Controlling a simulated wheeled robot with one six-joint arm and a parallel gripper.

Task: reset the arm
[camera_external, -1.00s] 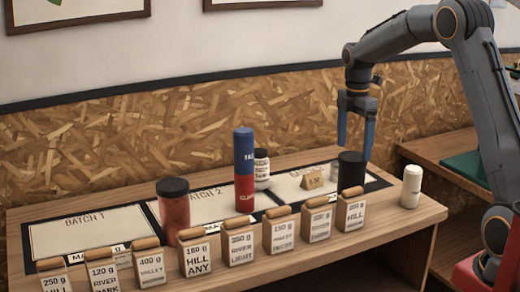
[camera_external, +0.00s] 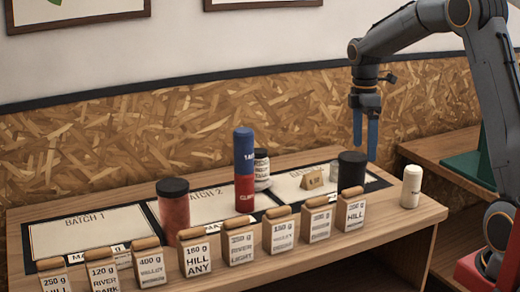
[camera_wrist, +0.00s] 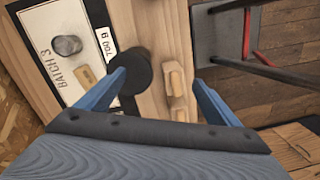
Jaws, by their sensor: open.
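My gripper (camera_external: 366,136) hangs above the right end of the table, its two blue fingers pointing down, apart and with nothing between them. It also shows in the wrist view (camera_wrist: 158,88). A black-lidded canister (camera_external: 351,170) stands below it near the Batch 3 mat; its dark round top (camera_wrist: 133,70) shows in the wrist view. A white bottle (camera_external: 411,187) stands at the table's right end, clear of the gripper.
A blue-and-red stack (camera_external: 244,170), a white jar (camera_external: 262,169) and a red jar (camera_external: 173,204) stand on the table (camera_external: 420,215). Several labelled blocks (camera_external: 197,252) line its front edge. A lower shelf (camera_external: 455,160) with a green object (camera_external: 468,165) is at right.

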